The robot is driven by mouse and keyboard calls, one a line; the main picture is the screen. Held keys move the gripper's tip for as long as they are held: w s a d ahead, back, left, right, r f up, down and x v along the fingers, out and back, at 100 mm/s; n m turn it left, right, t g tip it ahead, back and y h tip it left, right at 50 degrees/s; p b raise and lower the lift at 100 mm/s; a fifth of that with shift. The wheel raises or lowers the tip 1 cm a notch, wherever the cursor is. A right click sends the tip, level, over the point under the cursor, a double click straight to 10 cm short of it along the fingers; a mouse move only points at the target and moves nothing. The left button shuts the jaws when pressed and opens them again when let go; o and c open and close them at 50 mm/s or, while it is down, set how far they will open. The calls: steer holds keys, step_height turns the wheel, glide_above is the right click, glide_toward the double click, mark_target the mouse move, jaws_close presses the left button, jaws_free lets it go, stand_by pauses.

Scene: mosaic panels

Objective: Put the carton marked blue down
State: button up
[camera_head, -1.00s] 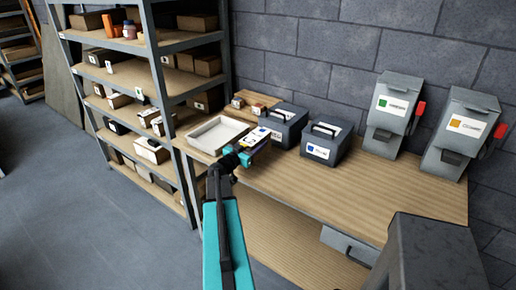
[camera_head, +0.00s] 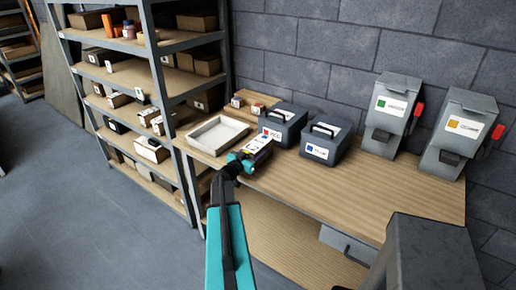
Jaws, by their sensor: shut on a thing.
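My gripper (camera_head: 245,161) is shut on a small pale carton (camera_head: 259,146) with dark and yellowish parts. The carton is over the wooden bench (camera_head: 372,194), just right of the shallow white tray (camera_head: 201,144) and in front of the dark case with a red label (camera_head: 283,122). I cannot make out a blue mark on the carton now. Whether the carton touches the bench top I cannot tell. The gripper's fingertips are small and partly hidden.
A second dark case with a blue label (camera_head: 325,144) stands to the right. Two grey dispensers, one with a green label (camera_head: 392,113) and one orange (camera_head: 459,131), stand by the wall. Small boxes (camera_head: 247,103) sit behind the tray. Shelving (camera_head: 160,85) is at left. The bench front is clear.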

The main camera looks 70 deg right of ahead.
stand_by(0.3)
steer(key=o, duration=1.6)
steer(key=shift+c, duration=0.2)
steer(key=shift+a, duration=0.1)
steer(key=shift+b+v, duration=2)
steer(key=shift+v, duration=3.95)
steer(key=shift+w, duration=0.15)
